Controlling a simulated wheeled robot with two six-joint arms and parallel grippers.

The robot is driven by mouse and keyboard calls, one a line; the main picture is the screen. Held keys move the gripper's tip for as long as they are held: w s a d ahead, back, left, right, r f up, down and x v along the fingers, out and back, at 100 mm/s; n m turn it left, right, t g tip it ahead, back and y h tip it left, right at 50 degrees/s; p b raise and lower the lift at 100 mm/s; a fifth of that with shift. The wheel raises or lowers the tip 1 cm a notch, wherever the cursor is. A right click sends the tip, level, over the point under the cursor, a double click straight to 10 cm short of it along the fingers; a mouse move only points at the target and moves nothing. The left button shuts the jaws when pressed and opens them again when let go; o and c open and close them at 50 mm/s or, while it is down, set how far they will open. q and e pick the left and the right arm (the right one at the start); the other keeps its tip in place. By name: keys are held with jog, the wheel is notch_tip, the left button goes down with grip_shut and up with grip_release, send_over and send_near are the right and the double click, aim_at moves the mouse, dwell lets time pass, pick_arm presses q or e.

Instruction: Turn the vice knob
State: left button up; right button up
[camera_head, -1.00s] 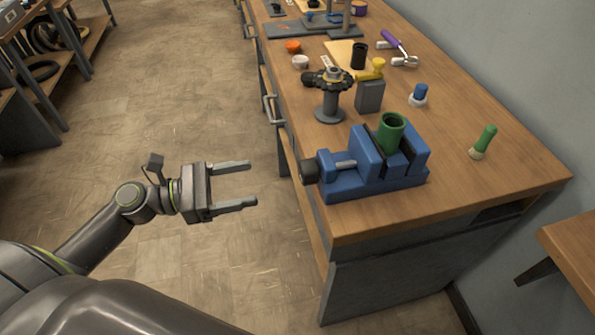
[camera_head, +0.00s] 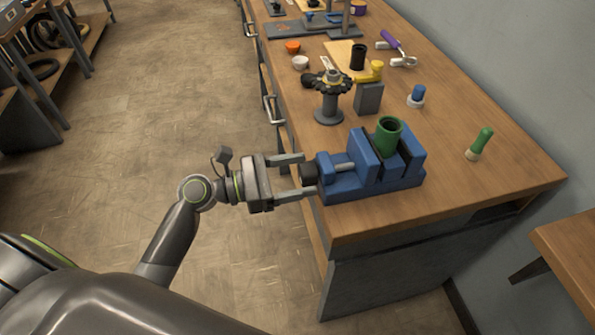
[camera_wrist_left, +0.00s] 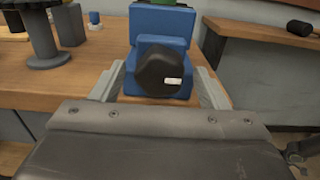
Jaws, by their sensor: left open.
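The blue vice (camera_head: 385,168) sits at the near left corner of the wooden workbench, with a green cylinder (camera_head: 389,136) upright in its jaws. Its black knob (camera_head: 309,173) faces left, toward my left gripper. In the left wrist view the knob (camera_wrist_left: 160,71) is a dark, many-sided cap with a small white label. My left gripper (camera_head: 308,174) is open, with one finger on each side of the knob. In the wrist view its fingers (camera_wrist_left: 159,88) flank the knob with gaps beside it.
A grey stand with a toothed black wheel (camera_head: 330,95) stands behind the vice. A grey block (camera_head: 368,98), a blue-capped bottle (camera_head: 416,95) and a green-handled tool (camera_head: 480,144) are also on the workbench (camera_head: 480,190). The floor left of the bench is clear.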

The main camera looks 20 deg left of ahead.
pick_arm(q)
jog(key=shift+d, duration=0.15)
jog(key=c, duration=1)
jog(key=shift+m, duration=0.3)
